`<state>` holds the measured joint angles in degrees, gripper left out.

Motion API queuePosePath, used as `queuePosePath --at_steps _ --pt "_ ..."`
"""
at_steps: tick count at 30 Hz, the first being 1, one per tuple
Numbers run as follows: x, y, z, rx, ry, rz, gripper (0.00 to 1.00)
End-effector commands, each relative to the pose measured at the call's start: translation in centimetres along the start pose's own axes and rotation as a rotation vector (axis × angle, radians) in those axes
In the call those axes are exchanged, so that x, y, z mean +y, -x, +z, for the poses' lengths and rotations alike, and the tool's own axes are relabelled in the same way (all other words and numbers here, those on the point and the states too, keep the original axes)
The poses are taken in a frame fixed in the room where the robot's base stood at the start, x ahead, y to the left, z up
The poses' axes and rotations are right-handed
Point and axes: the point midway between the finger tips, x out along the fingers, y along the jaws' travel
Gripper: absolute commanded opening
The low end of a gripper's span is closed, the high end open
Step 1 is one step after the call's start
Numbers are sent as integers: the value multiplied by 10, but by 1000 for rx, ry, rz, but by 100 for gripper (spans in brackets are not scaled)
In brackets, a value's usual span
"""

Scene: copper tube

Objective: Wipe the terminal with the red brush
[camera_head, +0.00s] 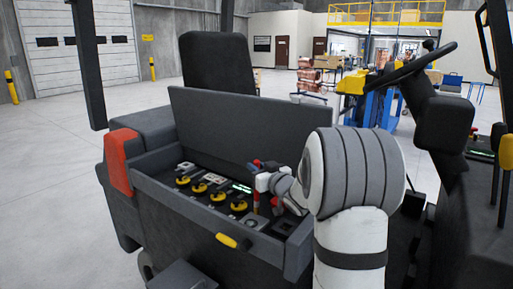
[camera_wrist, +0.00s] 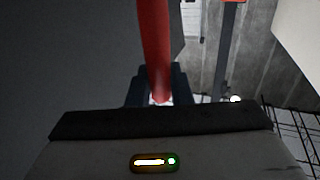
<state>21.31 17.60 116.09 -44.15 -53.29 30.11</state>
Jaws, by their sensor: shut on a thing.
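My gripper (camera_head: 262,180) is over the right part of the open compartment in the vehicle and is shut on the red brush. It also shows in the wrist view (camera_wrist: 157,88), with a dark finger on each side of the red brush's shaft (camera_wrist: 154,40). In the head view the red brush (camera_head: 256,203) hangs roughly upright below my gripper, and its lower end is too small to make out. Several yellow-and-black terminals (camera_head: 200,187) stand in a row in the compartment, to the left of the brush. Whether the brush touches a terminal cannot be told.
The compartment's raised dark lid (camera_head: 225,125) stands behind my gripper, and its front wall (camera_head: 190,207) has a yellow handle (camera_head: 233,241). A seat (camera_head: 217,75) is behind the lid. A steering wheel (camera_head: 411,66) is at the right. Open floor (camera_head: 50,160) lies to the left.

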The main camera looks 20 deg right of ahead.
Motion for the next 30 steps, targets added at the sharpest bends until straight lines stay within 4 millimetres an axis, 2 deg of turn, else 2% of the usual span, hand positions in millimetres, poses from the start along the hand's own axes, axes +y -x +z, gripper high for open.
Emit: queuePosePath --at_steps 16,30 --pt "-3 -2 -51 -3 -2 -6 0" --pt "-5 -2 -56 -3 -2 -9 0"
